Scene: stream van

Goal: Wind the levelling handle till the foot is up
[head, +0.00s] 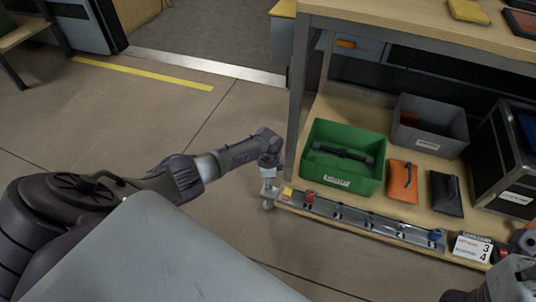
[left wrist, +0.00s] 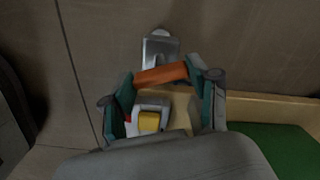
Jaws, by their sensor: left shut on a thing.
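My left gripper (head: 268,168) reaches down at the front left corner of the wooden shelf unit. In the left wrist view the left gripper (left wrist: 163,92) is shut on the orange-brown levelling handle (left wrist: 160,75), which lies across between its green-padded fingers. A metal bracket (left wrist: 160,47) shows just beyond the handle. In the head view the handle is hidden by the gripper, and the metal levelling foot (head: 268,204) shows below it, by the shelf corner. I cannot tell any gap between foot and floor.
The lower shelf (head: 330,110) holds a green tray (head: 335,183), a grey bin (head: 430,140), an orange pouch (head: 403,180) and a black pouch (head: 446,193). A metal rail (head: 375,222) runs along its front edge, with a printed card (head: 472,247) at the right. Open floor (head: 110,125) lies left.

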